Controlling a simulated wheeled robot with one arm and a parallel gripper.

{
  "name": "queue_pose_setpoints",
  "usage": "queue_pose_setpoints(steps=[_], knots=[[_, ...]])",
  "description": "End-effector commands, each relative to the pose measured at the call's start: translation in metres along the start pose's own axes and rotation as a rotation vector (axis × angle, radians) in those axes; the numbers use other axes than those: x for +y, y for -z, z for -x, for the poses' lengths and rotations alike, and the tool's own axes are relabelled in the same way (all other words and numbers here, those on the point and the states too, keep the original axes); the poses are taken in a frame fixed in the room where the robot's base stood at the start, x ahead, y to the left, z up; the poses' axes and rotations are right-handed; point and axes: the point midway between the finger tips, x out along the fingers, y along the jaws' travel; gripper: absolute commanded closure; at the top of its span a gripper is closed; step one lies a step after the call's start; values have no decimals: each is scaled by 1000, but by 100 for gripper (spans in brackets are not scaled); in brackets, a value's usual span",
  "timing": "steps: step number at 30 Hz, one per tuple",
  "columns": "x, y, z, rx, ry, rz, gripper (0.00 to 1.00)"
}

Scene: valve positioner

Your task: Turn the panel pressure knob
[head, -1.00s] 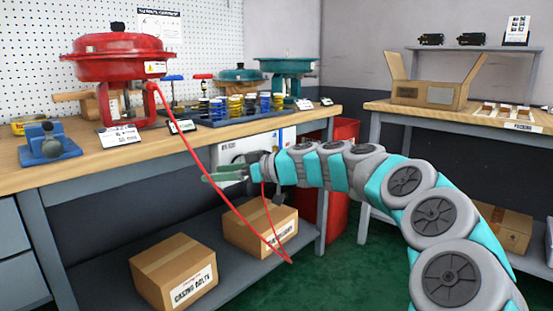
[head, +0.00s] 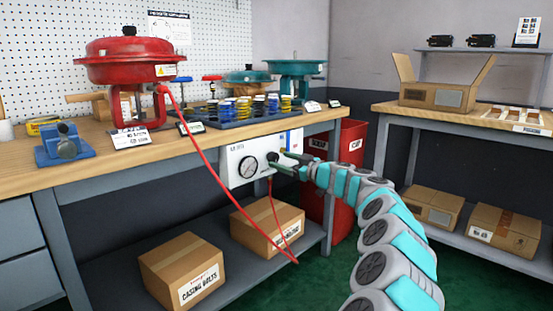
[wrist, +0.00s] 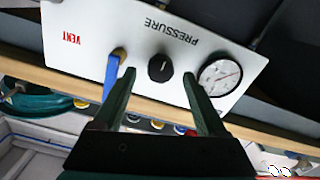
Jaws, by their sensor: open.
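The white panel (head: 238,160) hangs under the front edge of the workbench. In the wrist view the panel (wrist: 95,25) appears upside down, with a black pressure knob (wrist: 160,68) below the word PRESSURE. A round gauge (wrist: 220,77) is right of the knob and a blue vent lever (wrist: 111,75) is left of it. The gauge also shows in the head view (head: 248,167). My gripper (wrist: 158,88) is open and empty, its two green fingers on either side of the knob; contact cannot be told. In the head view my gripper (head: 279,163) covers the knob.
A red hose (head: 205,168) runs from the red valve actuator (head: 125,70) on the bench down past the panel. Cardboard boxes (head: 182,268) stand on the shelf below. A red bin (head: 349,150) is right of the panel. Green floor (head: 300,285) is open in front.

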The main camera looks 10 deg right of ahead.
Motion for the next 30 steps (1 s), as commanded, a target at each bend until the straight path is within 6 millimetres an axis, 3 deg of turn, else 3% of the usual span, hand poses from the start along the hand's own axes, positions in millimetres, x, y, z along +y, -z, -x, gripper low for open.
queue_pose_setpoints(steps=[9,22,30], knots=[[1,0,-26,-1,-1,1,25],[-1,1,-31,2,2,1,25],[-1,1,-31,1,2,1,56]])
